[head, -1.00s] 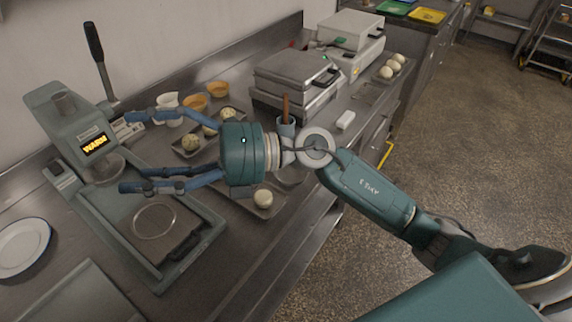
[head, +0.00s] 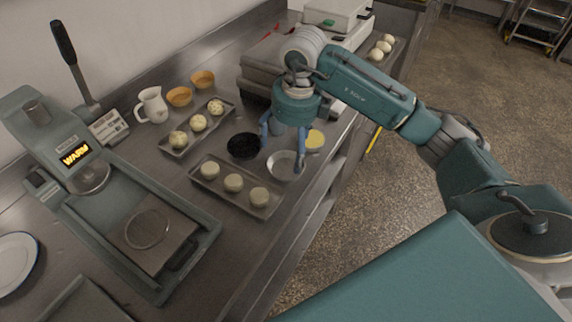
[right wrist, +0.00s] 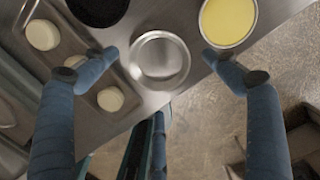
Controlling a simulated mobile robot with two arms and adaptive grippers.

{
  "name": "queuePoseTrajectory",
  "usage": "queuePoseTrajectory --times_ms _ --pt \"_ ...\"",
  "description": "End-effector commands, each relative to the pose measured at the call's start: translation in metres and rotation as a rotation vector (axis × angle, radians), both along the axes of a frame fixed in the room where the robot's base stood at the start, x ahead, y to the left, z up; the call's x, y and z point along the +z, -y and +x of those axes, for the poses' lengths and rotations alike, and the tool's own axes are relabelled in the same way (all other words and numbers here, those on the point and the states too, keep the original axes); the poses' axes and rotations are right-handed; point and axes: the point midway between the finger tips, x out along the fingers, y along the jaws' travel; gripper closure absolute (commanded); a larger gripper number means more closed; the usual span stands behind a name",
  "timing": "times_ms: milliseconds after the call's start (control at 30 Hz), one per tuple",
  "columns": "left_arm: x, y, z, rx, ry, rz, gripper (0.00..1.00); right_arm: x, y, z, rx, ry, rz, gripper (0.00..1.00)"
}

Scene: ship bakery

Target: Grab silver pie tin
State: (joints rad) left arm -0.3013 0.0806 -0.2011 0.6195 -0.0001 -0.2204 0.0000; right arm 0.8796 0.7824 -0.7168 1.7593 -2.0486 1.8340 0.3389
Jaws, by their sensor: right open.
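The silver pie tin (head: 284,166) is a shallow round empty dish on the steel counter, near its front edge. It also shows in the right wrist view (right wrist: 160,60), lying between my open fingers. My right gripper (head: 283,160) points down over the tin with its fingers apart and holds nothing. In the right wrist view the fingertips (right wrist: 160,57) are on either side of the tin. The left finger looks close to the tin's left side; I cannot tell if it touches. My left gripper is not in view.
A yellow-filled tin (head: 314,140) and a dark round dish (head: 243,146) flank the silver tin. A tray (head: 212,190) with dough balls lies to the left, another tray (head: 178,146) behind it. A press (head: 150,235) stands at left.

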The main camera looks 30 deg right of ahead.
Motion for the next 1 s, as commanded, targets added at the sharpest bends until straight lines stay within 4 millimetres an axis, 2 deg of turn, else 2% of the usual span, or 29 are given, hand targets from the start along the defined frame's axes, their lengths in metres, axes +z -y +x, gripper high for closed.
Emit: queuePoseTrajectory --times_ms 167,333,500,767,933,1000 --pt "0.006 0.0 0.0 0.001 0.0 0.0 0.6 -0.012 -0.002 0.0 0.001 -0.002 0.001 0.13" --pt "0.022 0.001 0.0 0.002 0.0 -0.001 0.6 -0.036 -0.003 -0.001 0.002 -0.006 0.003 0.13" --pt "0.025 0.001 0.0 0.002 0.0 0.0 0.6 -0.056 -0.004 0.002 0.001 0.0 0.003 0.13" --pt "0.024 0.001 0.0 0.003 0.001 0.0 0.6 -0.06 -0.004 0.003 0.003 0.001 0.002 0.13" --pt "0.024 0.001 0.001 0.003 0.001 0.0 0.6 -0.06 -0.004 0.003 0.002 0.001 0.002 0.46" --pt "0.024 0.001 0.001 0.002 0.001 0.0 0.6 -0.06 -0.004 0.003 0.002 0.001 0.002 0.46"
